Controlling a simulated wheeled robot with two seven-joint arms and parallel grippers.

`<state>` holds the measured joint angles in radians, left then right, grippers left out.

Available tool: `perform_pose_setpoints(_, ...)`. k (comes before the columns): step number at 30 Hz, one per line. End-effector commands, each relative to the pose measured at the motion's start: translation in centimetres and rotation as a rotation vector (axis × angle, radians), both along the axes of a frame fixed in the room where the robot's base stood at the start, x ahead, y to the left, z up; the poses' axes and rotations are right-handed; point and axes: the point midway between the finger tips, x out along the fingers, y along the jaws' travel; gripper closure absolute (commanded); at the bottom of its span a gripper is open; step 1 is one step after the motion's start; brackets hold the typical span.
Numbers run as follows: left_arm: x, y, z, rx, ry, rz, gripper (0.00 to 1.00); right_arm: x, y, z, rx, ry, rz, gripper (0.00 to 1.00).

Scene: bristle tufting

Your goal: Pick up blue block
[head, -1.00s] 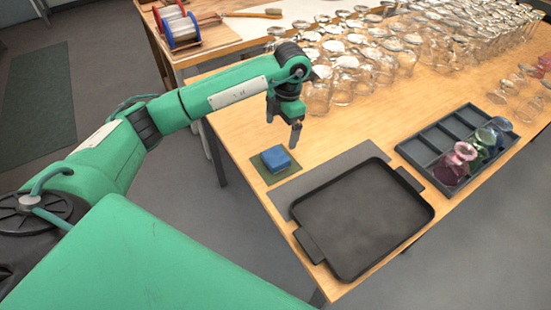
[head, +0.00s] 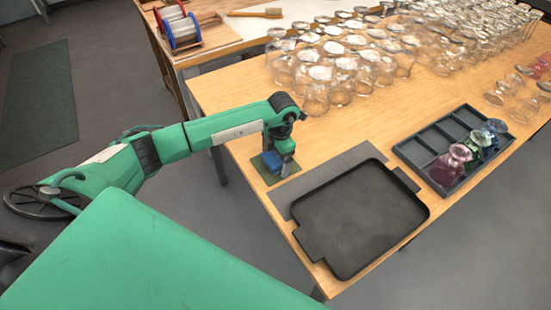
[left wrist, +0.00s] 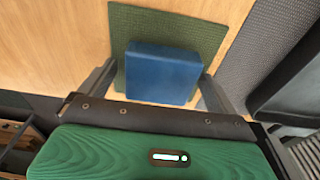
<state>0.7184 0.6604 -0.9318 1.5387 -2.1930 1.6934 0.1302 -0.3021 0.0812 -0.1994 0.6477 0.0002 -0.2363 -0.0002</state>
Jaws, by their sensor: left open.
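The blue block (head: 271,160) rests on a small green mat (head: 285,173) near the table's left edge. In the left wrist view, the blue block (left wrist: 162,73) lies between the two fingers on the green mat (left wrist: 190,32). My left gripper (head: 279,161) is down at the block, with its fingers apart on either side of it. In the left wrist view, the left gripper (left wrist: 155,88) is open; whether the fingers touch the block is hard to tell. The gripper hides part of the block in the head view. My right gripper is not seen.
A black tray (head: 360,220) lies on a grey mat (head: 300,197) just right of the block. A divided grey rack (head: 415,151) holds several coloured glasses. Many clear glasses (head: 345,65) crowd the back. Spools (head: 182,32) and a brush (head: 255,12) lie on another table.

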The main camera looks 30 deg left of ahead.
Motion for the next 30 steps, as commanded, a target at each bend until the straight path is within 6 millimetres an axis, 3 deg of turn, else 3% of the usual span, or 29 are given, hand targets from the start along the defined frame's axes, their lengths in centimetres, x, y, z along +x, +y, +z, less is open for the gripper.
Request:
perform_pose_setpoints(4, 0.0, 0.0, 0.0, 0.0, 0.0, 0.0, 0.05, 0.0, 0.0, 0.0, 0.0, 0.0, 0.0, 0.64)
perform_pose_setpoints(12, 0.0, 0.0, 0.0, 0.0, 0.0, 0.0, 0.55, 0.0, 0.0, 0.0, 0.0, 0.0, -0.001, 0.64)
perform_pose_setpoints(23, 0.1, 0.0, 0.5, 0.0, -0.001, 0.001, 0.55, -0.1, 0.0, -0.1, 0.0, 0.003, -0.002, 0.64)
perform_pose_setpoints(30, 0.2, 0.0, 3.7, -0.001, -0.005, -0.001, 0.55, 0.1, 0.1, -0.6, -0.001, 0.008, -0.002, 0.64)
